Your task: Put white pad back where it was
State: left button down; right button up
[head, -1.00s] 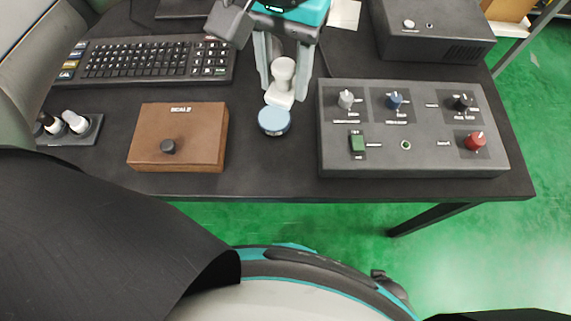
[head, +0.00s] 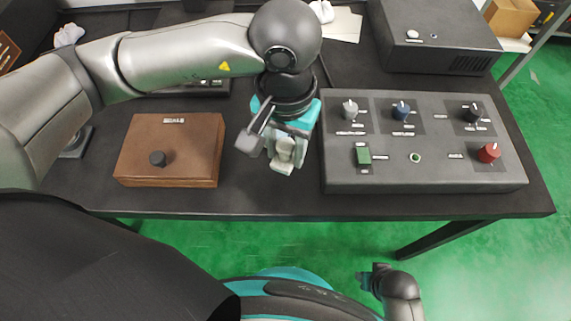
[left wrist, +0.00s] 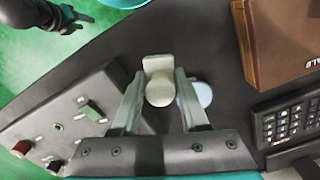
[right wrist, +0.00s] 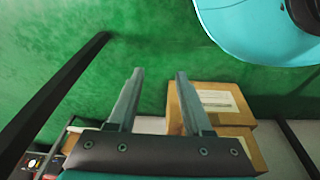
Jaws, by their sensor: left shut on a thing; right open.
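The white pad (head: 285,150), a pale piece with a round knob and a flat squarish foot, is between the fingers of my left gripper (head: 282,158), which is shut on it over the dark table. In the left wrist view the white pad (left wrist: 159,88) sits between both fingers (left wrist: 158,80), beside a light blue disc (left wrist: 197,96). The disc is hidden in the head view. I cannot tell whether the pad touches the table. My right gripper (right wrist: 158,75) is open and empty, away from the table over the green floor.
A brown box (head: 172,150) with a dark knob lies left of the left gripper. A grey control panel (head: 340,178) with several knobs lies close to its right. My left arm covers most of the keyboard and the small rack. A dark device (head: 440,40) stands at the back right.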

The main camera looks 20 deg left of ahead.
aim_at(286, 166)
pick_arm(q)
jog(key=shift+f, duration=0.9)
notch_tip(286, 166, down, 3)
jog(key=shift+r+b, duration=0.1)
jog(key=shift+b, duration=0.55)
pick_arm(e)
jog(key=r, duration=0.1)
jog(key=w+r, duration=0.1)
jog(key=r, duration=0.1)
jog(key=shift+w+a, duration=0.2)
jog(key=shift+a, duration=0.2)
pick_arm(q)
jog(key=shift+f, duration=0.2)
pick_arm(e)
jog(key=shift+w, duration=0.1)
pick_arm(q)
jog(key=shift+f, duration=0.1)
jog(key=shift+c, duration=2.1)
grip_release()
pick_arm(e)
jog(key=shift+w+r, duration=0.2)
jog(key=shift+r, duration=0.2)
